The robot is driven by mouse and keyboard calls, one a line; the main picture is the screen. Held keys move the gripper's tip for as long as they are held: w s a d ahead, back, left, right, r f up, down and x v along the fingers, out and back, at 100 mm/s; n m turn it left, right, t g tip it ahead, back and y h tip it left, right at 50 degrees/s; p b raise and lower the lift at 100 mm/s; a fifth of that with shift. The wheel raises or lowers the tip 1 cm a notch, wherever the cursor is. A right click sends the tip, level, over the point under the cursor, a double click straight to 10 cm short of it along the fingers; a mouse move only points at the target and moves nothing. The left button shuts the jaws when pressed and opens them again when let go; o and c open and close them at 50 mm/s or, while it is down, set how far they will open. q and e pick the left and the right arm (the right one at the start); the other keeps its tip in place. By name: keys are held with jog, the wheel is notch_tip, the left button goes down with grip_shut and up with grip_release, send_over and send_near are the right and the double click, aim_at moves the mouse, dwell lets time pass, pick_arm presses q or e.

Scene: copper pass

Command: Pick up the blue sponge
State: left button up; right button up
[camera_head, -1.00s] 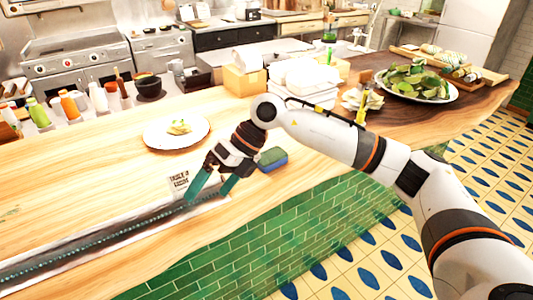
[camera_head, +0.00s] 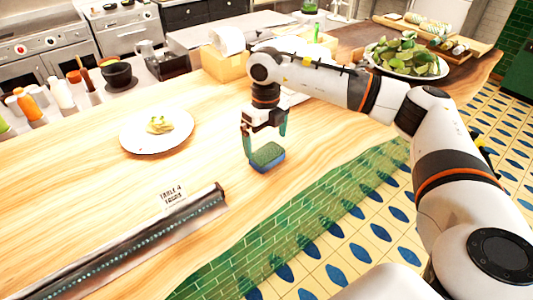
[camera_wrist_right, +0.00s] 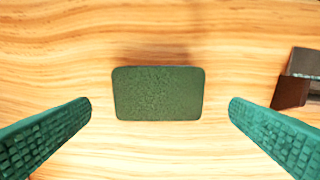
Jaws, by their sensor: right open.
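The sponge (camera_head: 267,157) lies flat on the wooden counter near its front edge; it has a green top and a blue lower body. In the right wrist view the sponge (camera_wrist_right: 158,93) shows its green face, centred between the two teal fingers. My right gripper (camera_head: 264,146) is open above the sponge, one finger toward each side of it. In the right wrist view the fingers of the right gripper (camera_wrist_right: 160,125) stand wide apart, with bare wood between each finger and the sponge. My left gripper is not in view.
A white plate (camera_head: 130,140) with food stands left of the gripper. A dark-edged metal rail (camera_head: 130,243) with a "Table 4" card (camera_head: 171,194) lies at the front left. Wood around the sponge is clear.

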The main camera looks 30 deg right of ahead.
aim_at(267, 152)
jog(key=f, duration=0.1)
jog(key=f+p, duration=0.2)
jog(key=shift+s+d+f, duration=0.1)
jog(key=shift+s+f, duration=0.1)
jog(key=shift+s, duration=0.05)
jog(key=shift+f, duration=0.65)
jog(key=shift+w, duration=0.1)
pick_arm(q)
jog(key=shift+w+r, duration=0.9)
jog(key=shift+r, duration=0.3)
pick_arm(e)
jog(key=c, duration=0.9)
